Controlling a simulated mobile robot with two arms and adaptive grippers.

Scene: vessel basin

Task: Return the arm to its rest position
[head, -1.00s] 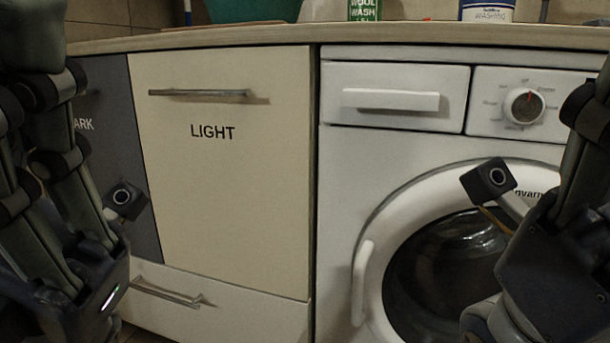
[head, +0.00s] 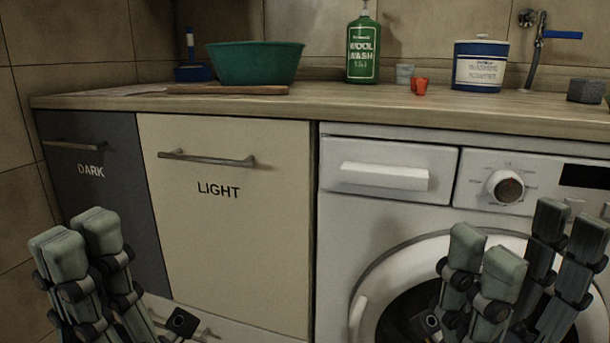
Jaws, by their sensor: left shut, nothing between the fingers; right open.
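My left gripper (head: 80,245) is at the lower left, in front of the dark cabinet door marked DARK (head: 88,172). Its grey fingers point up and are shut, with nothing between them. My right gripper (head: 526,246) is at the lower right, in front of the washing machine (head: 352,236). Its fingers point up and stand apart, open and empty. Both grippers show below the countertop level in the picture. The rest of both arms is mostly cut off by the bottom edge.
The counter (head: 330,108) holds a green basin (head: 254,64), a wool wash bottle (head: 363,50), a washing powder tin (head: 480,65), small cups (head: 404,74) and a grey block (head: 584,91). The cream LIGHT door (head: 228,230) is closed. A tap (head: 536,45) is on the wall.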

